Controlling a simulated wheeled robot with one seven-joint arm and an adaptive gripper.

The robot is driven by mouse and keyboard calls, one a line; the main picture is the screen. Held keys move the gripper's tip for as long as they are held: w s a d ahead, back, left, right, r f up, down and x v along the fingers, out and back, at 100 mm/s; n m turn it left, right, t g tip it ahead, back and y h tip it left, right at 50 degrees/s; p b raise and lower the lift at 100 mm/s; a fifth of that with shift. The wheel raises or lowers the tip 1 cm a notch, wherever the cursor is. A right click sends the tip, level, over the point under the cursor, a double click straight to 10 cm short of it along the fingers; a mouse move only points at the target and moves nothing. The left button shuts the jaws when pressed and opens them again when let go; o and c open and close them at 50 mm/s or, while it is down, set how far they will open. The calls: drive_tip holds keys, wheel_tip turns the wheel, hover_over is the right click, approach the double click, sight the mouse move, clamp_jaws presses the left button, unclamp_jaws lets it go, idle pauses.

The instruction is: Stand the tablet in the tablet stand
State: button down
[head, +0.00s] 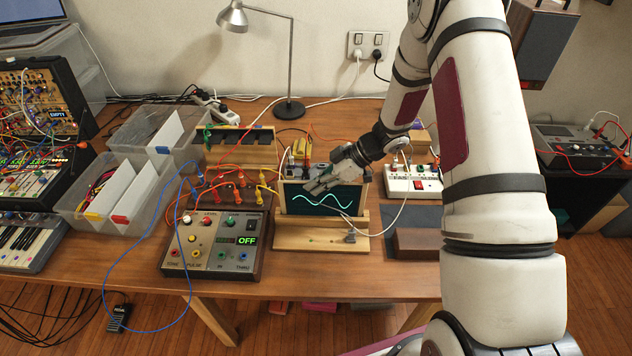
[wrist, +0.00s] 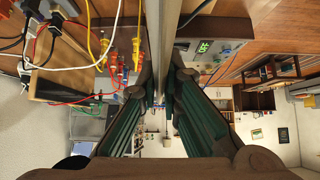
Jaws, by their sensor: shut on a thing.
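The tablet (head: 309,203) is a dark panel with a pale wave line on its screen, upright and facing the head camera. My gripper (head: 322,184) is shut on its upper part, with fingers reaching down from the upper right. In the wrist view the tablet shows edge-on as a pale slab (wrist: 164,50) between the green-padded fingers (wrist: 160,100). The wooden tablet stand (head: 310,241) is on the table directly below the tablet. The tablet's lower edge meets the stand's front ledge in the picture; whether it rests in the slot I cannot tell.
A control box (head: 214,243) with knobs and an OFF display stands close left, with cables around it. A brown block (head: 416,243) lies to the right. A white power strip (head: 413,183) is behind it. A desk lamp (head: 289,108) stands at the back.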

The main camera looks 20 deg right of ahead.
drive_tip(key=shift+f, duration=0.15)
drive_tip(key=c, duration=1.7)
unclamp_jaws()
drive_tip(key=v, duration=1.2)
